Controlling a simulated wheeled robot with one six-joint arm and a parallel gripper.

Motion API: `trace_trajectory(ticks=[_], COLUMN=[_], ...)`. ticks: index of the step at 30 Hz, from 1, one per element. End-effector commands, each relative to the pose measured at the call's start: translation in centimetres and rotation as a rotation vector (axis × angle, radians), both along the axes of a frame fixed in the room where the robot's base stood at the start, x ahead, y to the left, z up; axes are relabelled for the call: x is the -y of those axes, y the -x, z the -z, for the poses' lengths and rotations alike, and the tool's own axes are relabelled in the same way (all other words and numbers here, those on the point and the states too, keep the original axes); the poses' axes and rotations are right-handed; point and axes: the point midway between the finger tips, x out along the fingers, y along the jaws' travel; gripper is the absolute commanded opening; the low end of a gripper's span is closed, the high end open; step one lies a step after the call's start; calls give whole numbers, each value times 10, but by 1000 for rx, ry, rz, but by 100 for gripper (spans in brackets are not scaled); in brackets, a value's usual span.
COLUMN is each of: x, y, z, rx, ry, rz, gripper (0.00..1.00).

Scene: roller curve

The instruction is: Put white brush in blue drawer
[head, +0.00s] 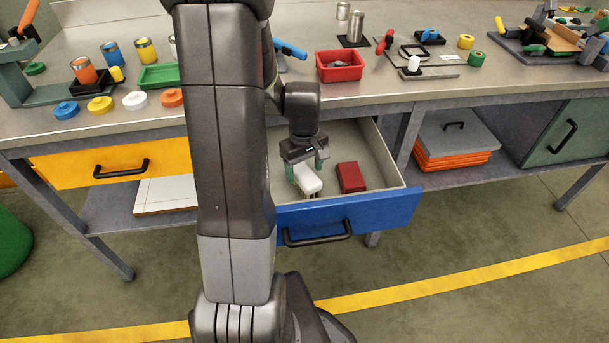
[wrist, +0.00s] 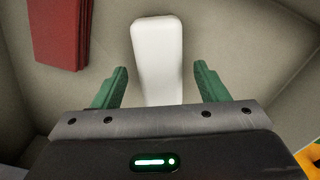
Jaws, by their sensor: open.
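The blue drawer (head: 390,210) is pulled open under the workbench. The white brush (head: 308,180) is inside the drawer's outline, below my gripper (head: 306,166). In the wrist view the white brush (wrist: 158,55) lies lengthwise, its near end between the two green fingers of my gripper (wrist: 160,85). The fingers are open, with a gap on each side of the brush. I cannot tell whether the brush rests fully on the drawer floor. My arm hides the left part of the drawer.
A red block (head: 351,177) lies in the drawer right of the brush; it also shows in the wrist view (wrist: 60,32). A yellow drawer (head: 110,163) at left is shut. The benchtop holds a red bin (head: 339,72), cans, lids and tools.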

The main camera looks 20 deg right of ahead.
Motion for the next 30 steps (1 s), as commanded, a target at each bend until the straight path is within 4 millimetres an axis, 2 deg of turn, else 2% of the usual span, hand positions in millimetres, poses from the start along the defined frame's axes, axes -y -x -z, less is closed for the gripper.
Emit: trace_trajectory(ticks=[1,6,12,30], x=[0,0,0,-1], y=[-1,-1,-1,0], z=[-16,-50,-73,-78], rx=[5,4,2,0], ry=[2,2,1,0], rz=[0,0,0,0], gripper=[67,67,67,67])
